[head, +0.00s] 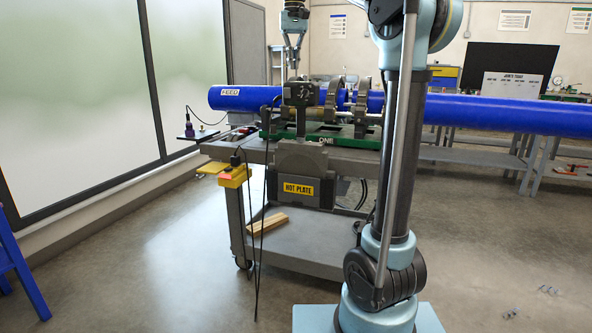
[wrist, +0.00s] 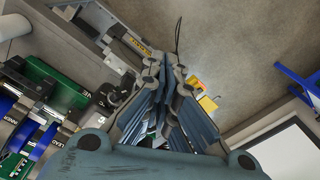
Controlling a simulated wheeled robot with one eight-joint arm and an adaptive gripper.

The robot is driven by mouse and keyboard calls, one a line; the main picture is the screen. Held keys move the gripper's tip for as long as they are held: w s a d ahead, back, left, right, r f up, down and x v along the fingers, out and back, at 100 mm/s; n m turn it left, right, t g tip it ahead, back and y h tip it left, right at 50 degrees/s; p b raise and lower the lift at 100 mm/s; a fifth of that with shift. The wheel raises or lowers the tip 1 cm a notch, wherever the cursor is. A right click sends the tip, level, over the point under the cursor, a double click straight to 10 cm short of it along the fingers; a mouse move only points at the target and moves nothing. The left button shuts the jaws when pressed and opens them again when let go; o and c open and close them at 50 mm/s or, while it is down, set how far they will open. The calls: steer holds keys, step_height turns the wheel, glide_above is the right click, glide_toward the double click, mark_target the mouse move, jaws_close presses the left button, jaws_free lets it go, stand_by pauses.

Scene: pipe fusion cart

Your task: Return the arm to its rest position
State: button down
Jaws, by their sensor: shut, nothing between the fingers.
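My gripper (head: 292,70) points down over the cart, just above the dark clamp block on the fusion machine (head: 350,138). In the wrist view its fingers (wrist: 165,72) are shut with nothing between them. My arm rises in the right foreground of the head view, its upper part cut off by the top edge. The gripper stands apart from the blue pipes. Whether it touches the block beneath is hard to tell from the head view.
Left blue pipe (head: 238,98) and right blue pipe (head: 480,112) lie in the clamps. The hot plate holder (head: 303,172) hangs at the cart's (head: 300,235) front, a yellow box (head: 233,176) at its left corner. A wood piece (head: 266,224) lies on the lower shelf.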

steer(key=s+d+f+m+t, duration=0.1)
steer(key=s+d+f, duration=0.6)
steer(key=f, duration=0.4)
steer(key=s+d+f, duration=0.6)
steer(key=s+f, duration=0.1)
steer(key=f, duration=0.3)
steer(key=s+d+f, duration=0.2)
steer(key=s+f, duration=0.3)
steer(key=f, duration=0.4)
steer(key=s+d+f, duration=0.2)
steer(key=s+f, duration=0.4)
steer(key=f, duration=0.3)
steer(key=s+d+f+t, duration=0.1)
steer(key=s+d+f, duration=0.1)
steer(key=s+f, duration=0.3)
step_height(320, 180, down, 4)
steer(key=shift+s+d+f+m, duration=0.15)
steer(key=shift+d+f+m, duration=0.1)
steer(key=shift+m, duration=0.05)
